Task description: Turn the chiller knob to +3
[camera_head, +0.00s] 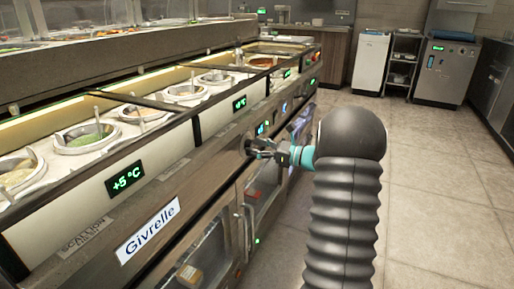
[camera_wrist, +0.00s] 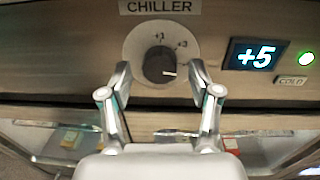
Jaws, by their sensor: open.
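The chiller knob (camera_wrist: 158,64) is dark and round, set on a pale round dial plate (camera_wrist: 136,47) under a "CHILLER" label. A light pointer line on the knob points to the right. The display (camera_wrist: 254,54) to the right reads +5. My gripper (camera_wrist: 160,72) is open, one fingertip on each side of the knob's lower part; I cannot tell whether they touch it. In the head view my gripper (camera_head: 262,149) is at the counter front, hiding most of the knob.
A green light (camera_wrist: 306,59) and a "COLD" label (camera_wrist: 293,80) sit right of the display. Glass-fronted doors (camera_head: 206,256) are below the panel. Sauce wells (camera_head: 84,136) line the counter top. The floor (camera_head: 440,190) to the right is clear.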

